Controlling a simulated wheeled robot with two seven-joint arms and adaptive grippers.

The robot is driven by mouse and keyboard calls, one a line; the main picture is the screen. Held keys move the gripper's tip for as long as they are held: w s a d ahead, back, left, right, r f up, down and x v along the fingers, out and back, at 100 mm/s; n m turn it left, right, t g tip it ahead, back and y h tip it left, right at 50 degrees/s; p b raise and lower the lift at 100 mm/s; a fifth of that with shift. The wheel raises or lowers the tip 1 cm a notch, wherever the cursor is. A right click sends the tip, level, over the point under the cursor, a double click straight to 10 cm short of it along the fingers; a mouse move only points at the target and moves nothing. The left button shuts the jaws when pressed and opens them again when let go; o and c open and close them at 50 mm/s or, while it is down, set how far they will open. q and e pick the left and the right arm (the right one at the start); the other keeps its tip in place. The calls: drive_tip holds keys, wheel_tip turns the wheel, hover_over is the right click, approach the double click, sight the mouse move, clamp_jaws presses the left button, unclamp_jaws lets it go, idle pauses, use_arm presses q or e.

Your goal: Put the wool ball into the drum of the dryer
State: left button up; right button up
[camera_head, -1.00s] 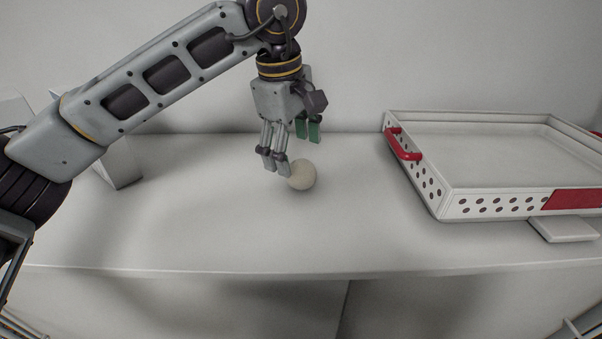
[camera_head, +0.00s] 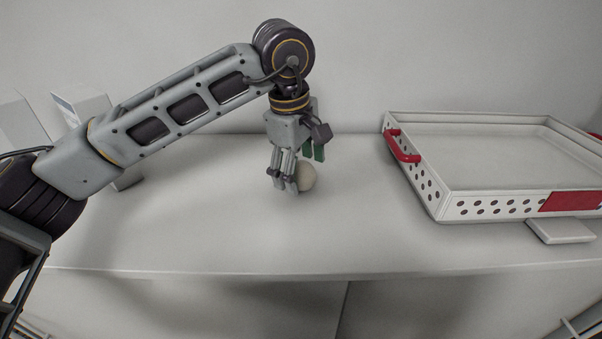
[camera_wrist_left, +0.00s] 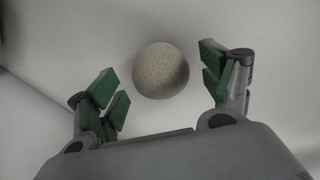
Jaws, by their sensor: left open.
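The wool ball (camera_head: 308,178) is a pale beige sphere on the white top surface, near the middle of the head view. It also shows in the left wrist view (camera_wrist_left: 161,71), ahead of and between the open fingers. My left gripper (camera_head: 300,170) points down at the ball, and its near finger hides the ball's left side. In the left wrist view the green finger pads of this gripper (camera_wrist_left: 163,88) are wide apart, with a gap on either side of the ball. My right gripper and the dryer's drum are not in view.
A white tray (camera_head: 490,208) with perforated walls, a red handle (camera_head: 402,148) and a red panel stands at the right. White box-like objects (camera_head: 85,108) stand at the left behind my arm. The surface in front of the ball is clear up to its front edge (camera_head: 300,274).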

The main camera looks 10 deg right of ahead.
use_arm(q)
drive_tip(key=shift+w+d+f, duration=0.1)
drive_tip(key=shift+w+f, duration=0.05)
drive_tip(key=shift+f, duration=0.85)
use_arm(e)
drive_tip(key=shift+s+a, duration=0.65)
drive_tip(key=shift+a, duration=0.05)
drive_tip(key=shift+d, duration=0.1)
